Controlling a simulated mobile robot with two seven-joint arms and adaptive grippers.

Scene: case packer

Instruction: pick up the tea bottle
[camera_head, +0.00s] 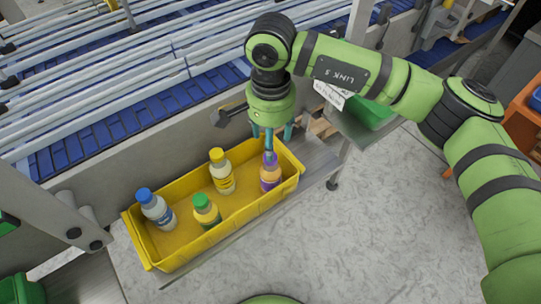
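Several bottles stand in a yellow crate (177,249). One has a purple cap and an orange and purple body (270,178), at the crate's right end. A yellow-capped bottle (222,175) stands in the middle, a green-capped one (206,212) nearer the front, and a blue-capped one (156,210) at the left. The labels are too small to read, so I cannot tell which is the tea bottle. My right gripper (271,142) points down just above the purple-capped bottle, its teal fingers spread; one finger partly covers the cap. My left gripper is out of view.
The crate rests on a metal ledge beside a conveyor with blue belts (100,120) and metal rails. A green bin (370,113) lies behind my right arm. An orange shelf (524,115) stands at the far right. The grey floor in front is clear.

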